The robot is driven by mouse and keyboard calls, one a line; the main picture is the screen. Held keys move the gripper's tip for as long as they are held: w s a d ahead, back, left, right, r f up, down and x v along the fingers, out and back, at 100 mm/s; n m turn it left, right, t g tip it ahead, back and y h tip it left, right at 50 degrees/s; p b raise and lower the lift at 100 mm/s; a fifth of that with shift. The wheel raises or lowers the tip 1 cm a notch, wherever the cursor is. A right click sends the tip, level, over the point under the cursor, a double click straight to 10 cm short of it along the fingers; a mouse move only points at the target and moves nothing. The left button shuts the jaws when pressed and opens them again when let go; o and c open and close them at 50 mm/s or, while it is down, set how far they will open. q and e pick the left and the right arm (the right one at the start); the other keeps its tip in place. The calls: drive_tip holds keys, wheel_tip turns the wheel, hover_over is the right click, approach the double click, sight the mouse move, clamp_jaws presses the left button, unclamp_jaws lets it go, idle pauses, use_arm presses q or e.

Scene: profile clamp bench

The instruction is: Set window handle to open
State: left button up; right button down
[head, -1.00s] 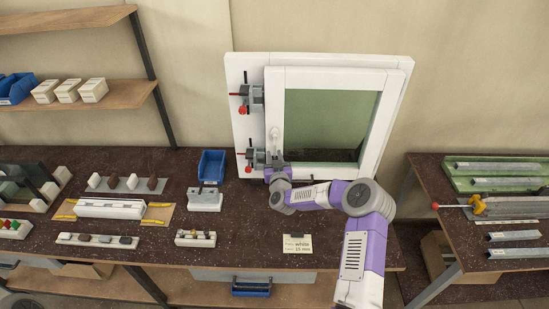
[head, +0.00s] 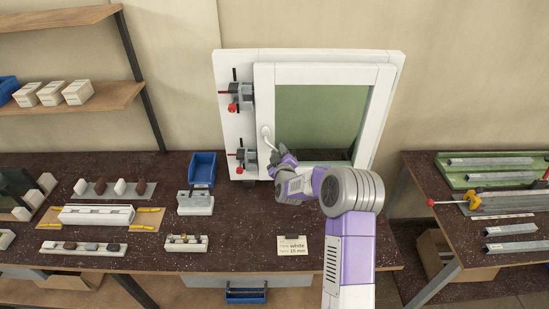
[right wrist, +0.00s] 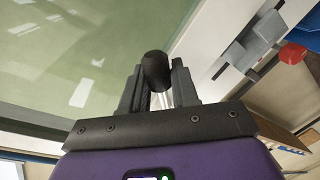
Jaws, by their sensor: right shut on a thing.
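In the right wrist view a dark rounded end (right wrist: 155,70) shows between the fingers of my right gripper (right wrist: 158,88); the rest of the lever is mostly hidden there. My left gripper is in neither view.
Two grey clamps with red knobs, an upper (head: 240,95) and a lower (head: 243,157), sit on the frame's left side, close to the handle. A blue bin (head: 202,169) and profile pieces (head: 97,215) stand on the bench to the left. A small label card (head: 293,245) lies in front.

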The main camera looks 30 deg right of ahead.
drive_tip(key=shift+s+d+r+n, duration=0.25)
drive_tip(key=shift+r+n, duration=0.25)
drive_tip(key=shift+n, duration=0.4)
drive_tip(key=shift+s+d+r+n+g, duration=0.1)
drive_tip(key=shift+d+r+n+g, duration=0.2)
drive_tip(key=shift+r+n, duration=0.4)
drive_tip(key=shift+s+d+r+n+h+p, duration=0.2)
drive_tip(key=shift+r+n+h+p, duration=0.3)
drive_tip(key=shift+n+p, duration=0.55)
drive_tip(key=shift+d+r+n+g+p, duration=0.1)
drive_tip(key=shift+r+n+g+p, duration=0.1)
drive_tip(key=shift+r+n+p, duration=0.4)
drive_tip(key=shift+d+r+n+g+p, duration=0.15)
drive_tip(key=shift+r+n+g, duration=0.1)
drive_tip(key=shift+n, duration=0.6)
drive_tip(key=shift+h, duration=0.3)
drive_tip(key=c, duration=1)
unclamp_jaws()
drive_tip(key=shift+a, duration=0.1)
drive_tip(key=shift+b+v, duration=0.3)
drive_tip(key=shift+v, duration=3.5)
